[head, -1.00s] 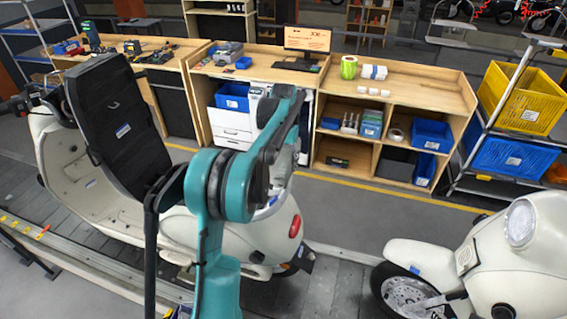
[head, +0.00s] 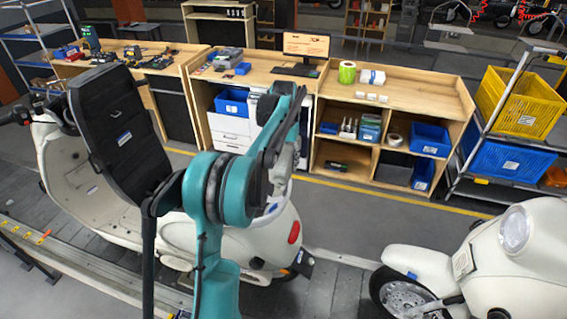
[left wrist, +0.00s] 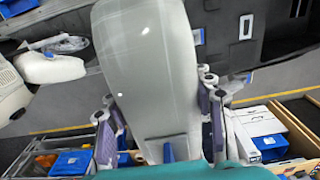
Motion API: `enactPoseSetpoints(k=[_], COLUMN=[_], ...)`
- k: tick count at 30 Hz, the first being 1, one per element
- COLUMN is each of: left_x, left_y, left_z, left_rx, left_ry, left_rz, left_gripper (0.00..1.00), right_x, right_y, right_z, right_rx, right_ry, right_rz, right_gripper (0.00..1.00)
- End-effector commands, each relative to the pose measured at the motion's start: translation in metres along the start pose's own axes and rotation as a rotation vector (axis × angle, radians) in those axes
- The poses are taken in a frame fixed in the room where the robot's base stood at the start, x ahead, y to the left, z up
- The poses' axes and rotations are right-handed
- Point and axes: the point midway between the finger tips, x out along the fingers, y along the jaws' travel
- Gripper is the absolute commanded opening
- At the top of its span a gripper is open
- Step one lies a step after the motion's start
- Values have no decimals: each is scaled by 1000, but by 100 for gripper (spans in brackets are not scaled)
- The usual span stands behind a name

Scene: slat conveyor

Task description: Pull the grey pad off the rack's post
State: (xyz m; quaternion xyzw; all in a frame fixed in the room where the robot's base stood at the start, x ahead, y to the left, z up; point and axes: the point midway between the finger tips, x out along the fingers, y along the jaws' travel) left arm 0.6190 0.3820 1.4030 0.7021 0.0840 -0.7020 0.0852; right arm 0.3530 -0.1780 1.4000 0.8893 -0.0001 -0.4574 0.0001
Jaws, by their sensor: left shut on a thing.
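In the head view my teal arm covers most of that gripper, and only a bit of grey shows behind the forearm. I cannot make out the rack's post, or whether the pad still touches it. My right gripper is in neither view.
A black panel with a white label (head: 118,130) stands at the left. A cream scooter (head: 60,165) is behind my arm, and another scooter (head: 520,250) is at the right. A wooden shelf bench (head: 425,95) and a bin cart (head: 480,130) stand behind a clear grey floor strip.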

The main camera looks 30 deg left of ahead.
Motion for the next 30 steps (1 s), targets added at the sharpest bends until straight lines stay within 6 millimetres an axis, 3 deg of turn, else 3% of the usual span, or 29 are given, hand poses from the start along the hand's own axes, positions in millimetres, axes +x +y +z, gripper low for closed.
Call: enactPoseSetpoints(k=[24, 30], left_x=[-71, -77], left_y=[6, 7], left_z=[0, 0], left_rx=[0, 0], left_ry=[0, 0], left_rz=[0, 0], left_gripper=[25, 25], right_x=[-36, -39], right_y=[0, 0], right_z=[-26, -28], right_rx=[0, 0], right_ry=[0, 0], right_rz=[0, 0], right_gripper=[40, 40])
